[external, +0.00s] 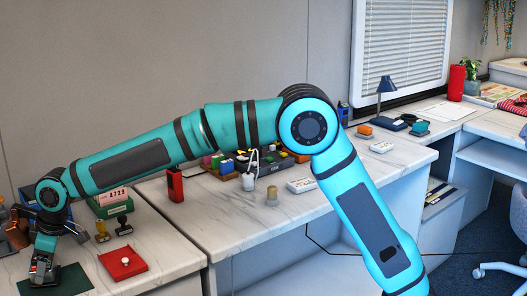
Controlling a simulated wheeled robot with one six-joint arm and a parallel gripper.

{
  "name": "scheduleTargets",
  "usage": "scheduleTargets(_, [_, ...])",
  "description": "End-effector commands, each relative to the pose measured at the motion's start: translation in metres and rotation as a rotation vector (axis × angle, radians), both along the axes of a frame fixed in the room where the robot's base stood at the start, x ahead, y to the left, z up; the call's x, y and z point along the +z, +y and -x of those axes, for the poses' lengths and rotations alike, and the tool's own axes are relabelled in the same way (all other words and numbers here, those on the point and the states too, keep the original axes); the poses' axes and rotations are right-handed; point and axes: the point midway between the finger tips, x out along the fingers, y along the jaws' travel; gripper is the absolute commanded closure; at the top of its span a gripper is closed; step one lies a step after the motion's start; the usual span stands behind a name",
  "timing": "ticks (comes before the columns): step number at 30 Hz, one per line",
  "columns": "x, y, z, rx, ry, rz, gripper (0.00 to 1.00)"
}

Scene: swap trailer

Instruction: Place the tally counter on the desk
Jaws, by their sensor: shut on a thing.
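My gripper (45,257) is at the far left of the external view, pointing down over a dark green mat (70,281). It is shut on a small silver and dark object (40,272), which looks like the tally counter. The object is at or just above the mat; I cannot tell whether it touches. The fingers hide part of it. Pale marble-patterned worktops run from the left (168,252) to the middle (225,222) and on to the right; I cannot tell which one is the desk.
A red pad with a white knob (123,263), stamps (123,227) and a green box with a card (112,203) stand right of my gripper. Brown bottles (15,232) stand behind it. A blue lamp (386,86) stands at the right.

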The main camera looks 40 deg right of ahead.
Motion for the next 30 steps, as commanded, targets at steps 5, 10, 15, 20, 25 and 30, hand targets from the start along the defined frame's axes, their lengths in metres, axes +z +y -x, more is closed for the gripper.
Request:
scheduleTargets(5, [-0.0022,0.0001,-0.0001,0.000,0.000,-0.001,0.80])
scheduleTargets(10, [-0.0049,0.0003,-0.0001,0.000,0.000,-0.001,0.80])
scheduleTargets(15, [-0.0063,0.0003,-0.0002,0.000,-0.001,-0.002,0.29])
scheduleTargets(20, [-0.0066,0.0002,-0.0001,0.000,0.000,-0.001,0.13])
scheduleTargets(25, [-0.0075,0.0000,0.0000,0.000,0.000,0.001,0.13])
scheduleTargets(30, [0.0007,-0.0027,0.0010,0.000,0.000,-0.001,0.13])
